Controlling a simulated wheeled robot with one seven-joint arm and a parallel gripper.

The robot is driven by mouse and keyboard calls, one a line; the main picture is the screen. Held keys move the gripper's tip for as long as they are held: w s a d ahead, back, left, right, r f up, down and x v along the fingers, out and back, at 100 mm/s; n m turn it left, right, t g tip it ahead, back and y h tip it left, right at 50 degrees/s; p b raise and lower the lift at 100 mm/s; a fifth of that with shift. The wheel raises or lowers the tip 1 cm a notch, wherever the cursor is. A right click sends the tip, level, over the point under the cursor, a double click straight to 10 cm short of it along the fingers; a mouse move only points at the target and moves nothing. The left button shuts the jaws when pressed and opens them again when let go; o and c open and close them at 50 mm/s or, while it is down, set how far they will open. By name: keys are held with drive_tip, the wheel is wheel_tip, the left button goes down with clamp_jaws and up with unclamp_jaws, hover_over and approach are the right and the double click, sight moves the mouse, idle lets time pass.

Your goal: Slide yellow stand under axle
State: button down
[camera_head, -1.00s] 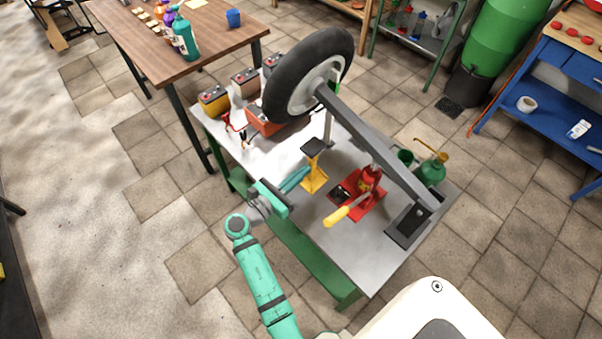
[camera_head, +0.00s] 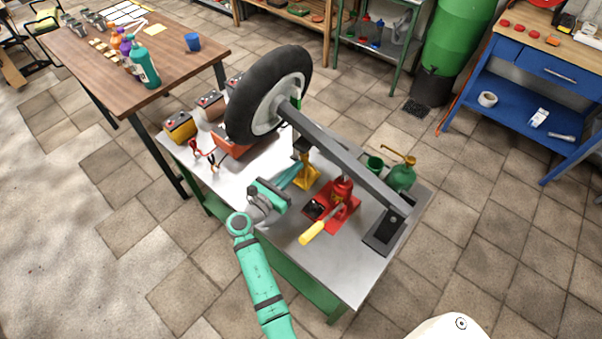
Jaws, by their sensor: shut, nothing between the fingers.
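The yellow stand (camera_head: 307,180) stands upright on the metal bench, its dark top close below the grey axle beam (camera_head: 345,155) near the wheel end. Whether the top touches the beam or lies squarely under it I cannot tell. The black-tyred wheel (camera_head: 268,95) is on the beam's upper left end. My gripper (camera_head: 292,177) is shut with nothing held. Its teal fingers reach low over the bench to the near left side of the stand, close to or touching it; the exact contact is unclear.
A red jack (camera_head: 343,190) with a yellow handle (camera_head: 312,232) stands right of the stand. A green oil can (camera_head: 402,178) and green cup (camera_head: 374,164) are beyond the beam. Batteries (camera_head: 180,126) sit at the bench's left end. Bare bench (camera_head: 315,265) lies in front.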

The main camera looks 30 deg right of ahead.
drive_tip(key=shift+d, duration=0.15)
drive_tip(key=shift+s+a+f, duration=0.1)
drive_tip(key=shift+a, duration=0.55)
drive_tip(key=v, duration=1.3)
drive_tip(key=shift+s+d, duration=0.1)
drive_tip(key=shift+s, duration=0.05)
